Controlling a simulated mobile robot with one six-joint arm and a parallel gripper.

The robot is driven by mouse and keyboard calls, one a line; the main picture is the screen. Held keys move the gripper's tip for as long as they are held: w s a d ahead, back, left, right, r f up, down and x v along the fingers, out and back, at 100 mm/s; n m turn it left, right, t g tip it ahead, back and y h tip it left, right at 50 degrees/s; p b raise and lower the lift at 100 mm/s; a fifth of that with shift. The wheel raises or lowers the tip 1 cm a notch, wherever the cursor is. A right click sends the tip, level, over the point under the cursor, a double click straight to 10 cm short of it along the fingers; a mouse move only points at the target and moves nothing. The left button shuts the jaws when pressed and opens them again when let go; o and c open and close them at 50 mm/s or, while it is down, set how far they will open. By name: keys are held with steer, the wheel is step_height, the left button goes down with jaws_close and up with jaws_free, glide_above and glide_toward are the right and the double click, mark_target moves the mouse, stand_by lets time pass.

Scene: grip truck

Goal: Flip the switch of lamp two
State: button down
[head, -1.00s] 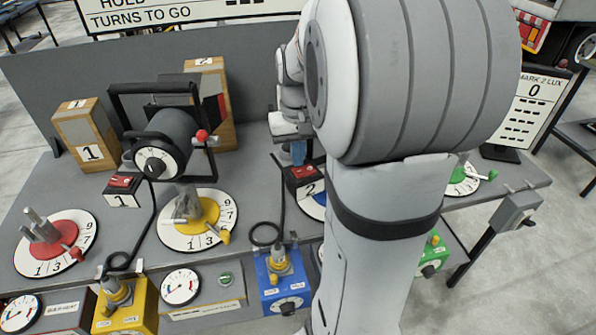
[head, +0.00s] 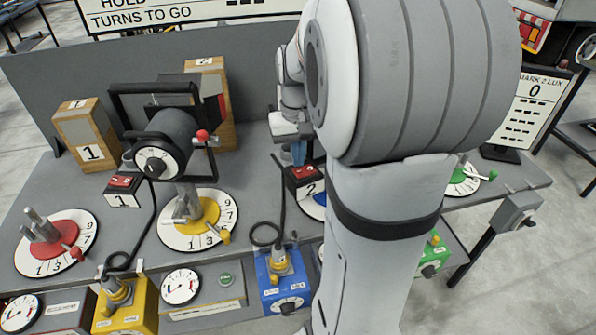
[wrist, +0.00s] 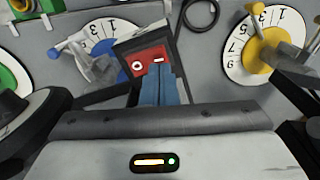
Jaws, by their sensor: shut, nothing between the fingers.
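The switch box marked 2 (head: 304,184) stands on the grey bench, left of my big arm link, with a red rocker on top. In the head view my gripper (head: 299,160) is low, just behind the box. Lamp two itself is not clearly seen; my arm covers that area.
Lamp one (head: 165,140) stands left, with switch box 1 (head: 122,188) in front. A yellow dial (head: 200,218) and a blue dial (wrist: 108,50) flank box 2, with upright handles nearby. A black cable (head: 266,235) loops near the bench front.

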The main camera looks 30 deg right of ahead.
mark_target(298, 170)
steer(key=shift+f+b, duration=0.7)
steer(key=shift+f, duration=0.25)
stand_by(0.6)
steer(key=shift+r, duration=0.15)
steer(key=shift+r+p, duration=2.8)
steer(key=shift+r, duration=0.65)
steer(key=s+a+n+t, duration=0.3)
steer(key=s+a, duration=1)
steer(key=shift+a, duration=0.25)
steer(key=shift+f, duration=0.1)
